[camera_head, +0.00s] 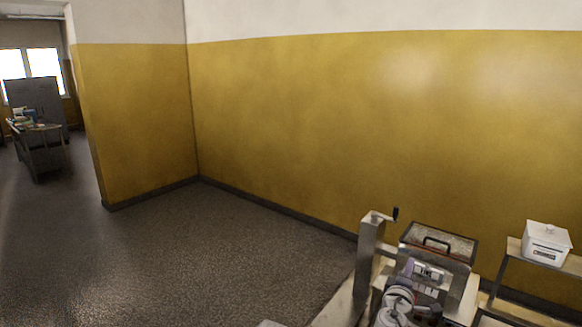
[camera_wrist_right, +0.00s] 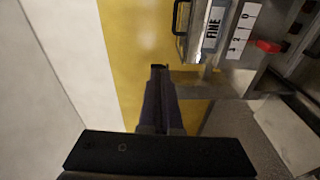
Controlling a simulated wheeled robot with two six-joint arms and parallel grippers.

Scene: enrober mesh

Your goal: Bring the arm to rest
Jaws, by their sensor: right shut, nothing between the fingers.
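My right arm comes up from the bottom edge of the head view, in front of a metal machine (camera_head: 440,240). My right gripper (camera_head: 408,269) is small and partly lost against the machine there. In the right wrist view the dark fingers of my right gripper (camera_wrist_right: 158,72) are together, with nothing between them. The machine's side (camera_wrist_right: 215,55) shows at the upper right of that view, with a "FINE" label and a number scale. The fingertips appear apart from it. My left gripper is not in view.
The machine has a post (camera_head: 368,255) with a black crank and a lid with a black handle. A red knob (camera_wrist_right: 268,46) shows on it. A white box (camera_head: 546,243) stands on a shelf at the right. The floor (camera_head: 200,260) at left is clear.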

